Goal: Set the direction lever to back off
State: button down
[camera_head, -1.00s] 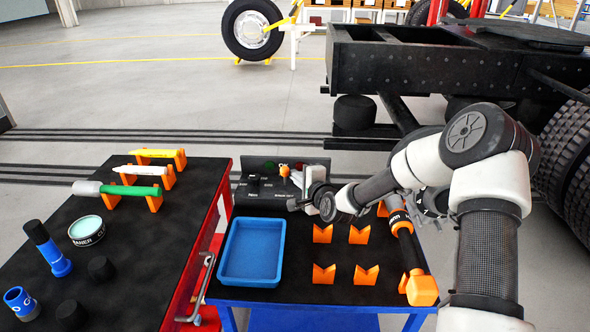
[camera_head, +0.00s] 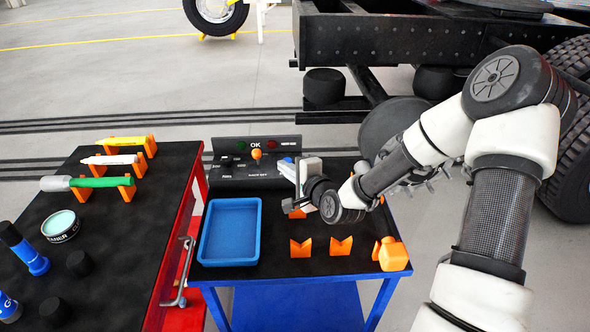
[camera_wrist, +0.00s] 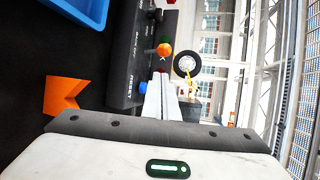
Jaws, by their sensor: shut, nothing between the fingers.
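The control panel (camera_head: 247,172) stands at the back of the blue table, with an upright face behind a sloped top. A lever with an orange ball knob (camera_head: 256,153) rises near its middle; the knob also shows in the wrist view (camera_wrist: 164,49). A small dark control (camera_head: 226,160) sits at the panel's left. I cannot read which lever sets direction. My gripper (camera_head: 288,170) is shut and empty at the panel's right end, right of the orange knob. In the wrist view its fingers (camera_wrist: 161,100) are together beside a blue button (camera_wrist: 143,87) near the word RESET.
A blue tray (camera_head: 230,262) lies in front of the panel. Orange holders (camera_head: 341,246) and an orange tool end (camera_head: 393,255) are on the table's right, partly hidden by my arm. A black-topped red cart (camera_head: 120,230) stands left. The truck frame (camera_head: 400,45) is behind.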

jog(key=v, duration=0.5)
jog(key=shift+s+d+p, duration=0.15)
jog(key=shift+p, duration=0.25)
jog(key=s+d+r+n+g+h, duration=0.2)
jog(key=s+r+n+h, duration=0.15)
jog(key=r+n, duration=0.55)
jog(key=s+d+r+n+g+h, duration=0.15)
jog(key=s+r+n, duration=0.25)
jog(key=r, duration=0.9)
jog(key=s+d+f+n+g+h, duration=0.1)
jog(key=s+d+f+g, duration=0.1)
jog(key=s, duration=0.9)
jog(key=s+d+f+n+g, duration=0.1)
jog(key=s+d+g, duration=0.15)
jog(key=s, duration=0.75)
notch_tip(320, 180, up, 22)
jog(key=p, duration=2.2)
jog(key=shift+f, duration=0.25)
